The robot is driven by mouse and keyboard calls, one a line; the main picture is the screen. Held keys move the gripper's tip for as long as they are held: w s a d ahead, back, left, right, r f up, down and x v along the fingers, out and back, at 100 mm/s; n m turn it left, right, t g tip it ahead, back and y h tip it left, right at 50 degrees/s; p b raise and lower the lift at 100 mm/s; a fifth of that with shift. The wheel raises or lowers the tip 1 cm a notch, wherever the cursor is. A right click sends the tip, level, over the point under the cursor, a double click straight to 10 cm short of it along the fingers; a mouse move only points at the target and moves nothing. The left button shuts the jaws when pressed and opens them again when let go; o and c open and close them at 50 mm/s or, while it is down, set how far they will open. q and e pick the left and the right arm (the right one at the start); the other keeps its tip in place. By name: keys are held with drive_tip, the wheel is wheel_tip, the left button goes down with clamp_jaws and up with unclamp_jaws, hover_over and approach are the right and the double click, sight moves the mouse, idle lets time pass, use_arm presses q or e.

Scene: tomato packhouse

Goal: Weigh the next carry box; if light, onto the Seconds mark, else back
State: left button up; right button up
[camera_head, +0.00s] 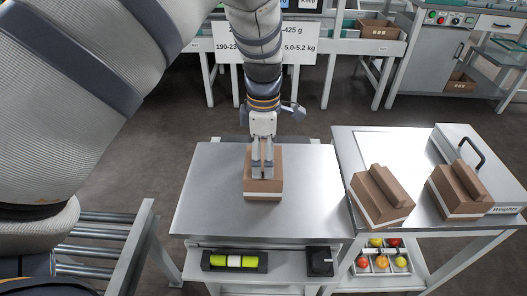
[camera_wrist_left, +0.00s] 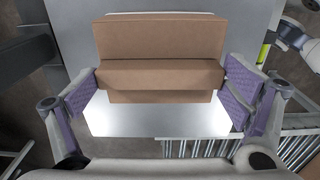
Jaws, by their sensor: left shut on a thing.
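My left gripper (camera_head: 262,172) reaches down from above over the metal table (camera_head: 205,190). It is shut on a brown carry box (camera_head: 263,187) with a pale band around its base. In the left wrist view, its purple pads stand at both ends of the raised bar of the carry box (camera_wrist_left: 160,75). I cannot tell whether the box rests on the table or hangs just above it. Two similar carry boxes, one nearer the middle (camera_head: 377,207) and one further right (camera_head: 455,197), stand on the right-hand table. My right gripper is not in view.
A grey unit with a black handle (camera_head: 478,155) stands at the far right. Below are a tray of fruit (camera_head: 381,264), a green level (camera_head: 234,261) and a small black block (camera_head: 320,261). A roller conveyor (camera_head: 100,235) is at left. A weight sign (camera_head: 290,45) hangs behind.

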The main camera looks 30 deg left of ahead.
use_arm(q)
drive_tip(key=shift+f, duration=0.15)
drive_tip(key=o, duration=1)
drive_tip(key=shift+c, duration=0.2)
drive_tip(key=shift+r+p, duration=0.8)
drive_tip(key=shift+r, duration=2.8)
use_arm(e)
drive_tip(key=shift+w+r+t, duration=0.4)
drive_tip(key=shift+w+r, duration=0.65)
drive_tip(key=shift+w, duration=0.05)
use_arm(q)
drive_tip(key=shift+f, duration=0.1)
